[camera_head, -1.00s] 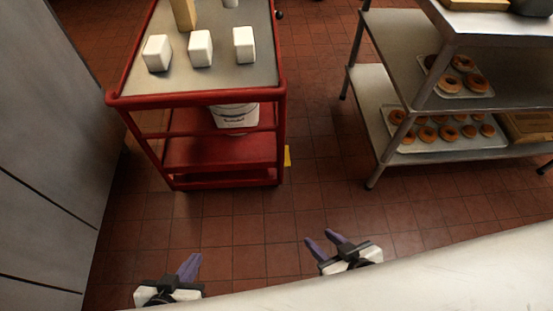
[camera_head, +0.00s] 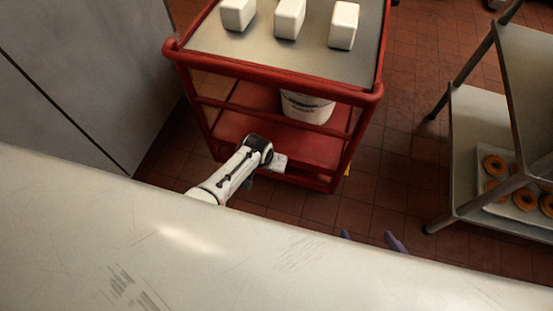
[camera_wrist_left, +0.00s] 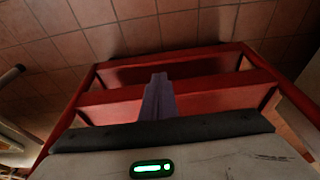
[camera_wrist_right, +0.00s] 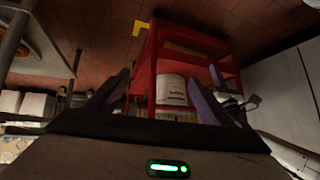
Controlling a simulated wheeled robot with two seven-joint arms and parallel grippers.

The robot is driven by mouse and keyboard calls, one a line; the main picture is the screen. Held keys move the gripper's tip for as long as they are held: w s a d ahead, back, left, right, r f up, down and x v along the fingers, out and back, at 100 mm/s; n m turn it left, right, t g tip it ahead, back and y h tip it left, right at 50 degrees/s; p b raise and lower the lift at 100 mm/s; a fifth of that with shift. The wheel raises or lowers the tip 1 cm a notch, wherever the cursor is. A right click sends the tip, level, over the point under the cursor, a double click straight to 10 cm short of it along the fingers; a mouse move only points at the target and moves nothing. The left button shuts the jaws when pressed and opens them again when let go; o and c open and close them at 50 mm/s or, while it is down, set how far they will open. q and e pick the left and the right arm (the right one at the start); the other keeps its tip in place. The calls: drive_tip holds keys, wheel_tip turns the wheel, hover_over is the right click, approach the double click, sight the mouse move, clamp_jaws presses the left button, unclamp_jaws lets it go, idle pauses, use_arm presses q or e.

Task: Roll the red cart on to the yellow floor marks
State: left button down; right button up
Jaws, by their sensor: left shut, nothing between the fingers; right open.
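The red cart (camera_head: 275,67) stands ahead of me, with a grey top and open lower shelves. Several white blocks (camera_head: 289,18) stand on its top. A white bucket (camera_head: 307,107) sits low inside it and shows in the right wrist view (camera_wrist_right: 172,90). A yellow floor mark (camera_head: 348,168) shows beside the cart's right side, also in the right wrist view (camera_wrist_right: 140,28). My left gripper (camera_wrist_left: 158,80) is shut and empty, over the cart's red frame in the left wrist view; contact is unclear. My right gripper (camera_head: 370,238) is open and empty before the cart, mostly hidden.
A metal rack (camera_head: 477,130) with a tray of doughnuts (camera_head: 525,200) stands to the right. A grey wall or cabinet (camera_head: 90,70) is close on the left. Tiled floor (camera_head: 390,160) lies free between cart and rack. A pale surface covers the bottom of the head view.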

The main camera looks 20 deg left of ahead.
use_arm(q)
drive_tip(key=w+f+b, duration=0.6)
drive_tip(key=f+b, duration=0.3)
drive_tip(key=b, duration=0.7)
drive_tip(key=shift+w+f, duration=0.15)
drive_tip(key=shift+w, duration=0.15)
use_arm(e)
drive_tip(key=w+a+f+g+y, duration=0.1)
drive_tip(key=w+a+f+y, duration=0.1)
drive_tip(key=a+f, duration=0.3)
drive_tip(key=shift+a+f+n+y, duration=0.3)
drive_tip(key=shift+a+f+n, duration=0.1)
drive_tip(key=shift+a, duration=0.25)
use_arm(q)
drive_tip(key=shift+d, duration=0.1)
